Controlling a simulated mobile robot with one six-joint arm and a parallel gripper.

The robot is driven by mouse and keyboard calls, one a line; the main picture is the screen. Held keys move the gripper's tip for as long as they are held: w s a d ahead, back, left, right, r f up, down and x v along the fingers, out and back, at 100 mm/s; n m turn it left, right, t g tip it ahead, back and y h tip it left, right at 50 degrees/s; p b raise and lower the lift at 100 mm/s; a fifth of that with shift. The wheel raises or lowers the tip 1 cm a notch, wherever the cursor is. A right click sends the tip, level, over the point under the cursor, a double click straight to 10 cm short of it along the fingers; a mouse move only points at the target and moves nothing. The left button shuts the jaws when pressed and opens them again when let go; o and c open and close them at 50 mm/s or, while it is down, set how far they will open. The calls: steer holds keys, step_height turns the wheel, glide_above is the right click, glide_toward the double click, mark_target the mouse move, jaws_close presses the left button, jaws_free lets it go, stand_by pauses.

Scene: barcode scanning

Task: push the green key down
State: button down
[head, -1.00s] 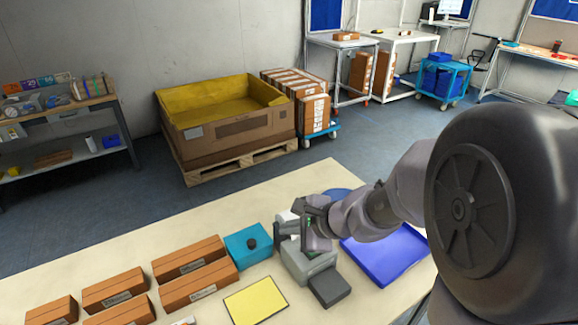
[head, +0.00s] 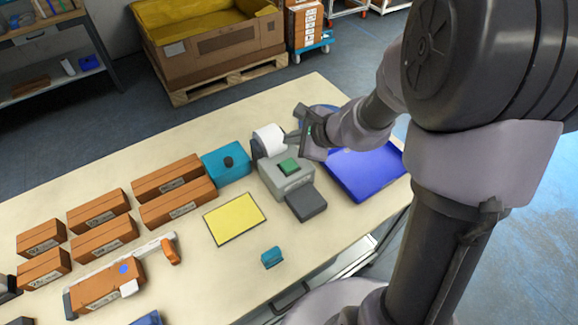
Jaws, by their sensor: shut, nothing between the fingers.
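The green key (head: 289,166) is a square green button on top of a grey box-shaped device (head: 296,182) on the table. A dark grey block (head: 306,204) sits against the front of the device. My gripper (head: 296,124) is shut and empty. In the picture it lies above and slightly right of the green key, apart from it, near a white paper roll (head: 269,139). The key is in full view. How high my gripper is above the table is hard to tell.
A blue tray (head: 372,188) lies right of the device. A teal box (head: 226,163) with a dark knob stands left, with a yellow mat (head: 236,218) in front. Several brown boxes (head: 178,204) fill the table's left. A small teal item (head: 271,257) lies near the front edge.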

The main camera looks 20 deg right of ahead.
mark_target(292, 167)
step_height(292, 167, down, 7)
steer(key=b, duration=0.5)
steer(key=shift+r, duration=0.2)
steer(key=shift+f, duration=0.15)
steer(key=shift+f+b, duration=0.15)
steer(key=shift+b, duration=0.3)
stand_by(1.0)
steer(key=shift+f+b, duration=0.25)
steer(key=shift+b, duration=0.15)
steer(key=shift+f+b, duration=0.7)
steer(key=shift+b, duration=0.1)
stand_by(0.6)
steer(key=shift+r, duration=0.1)
steer(key=shift+r+p, duration=0.85)
steer(key=shift+r, duration=0.15)
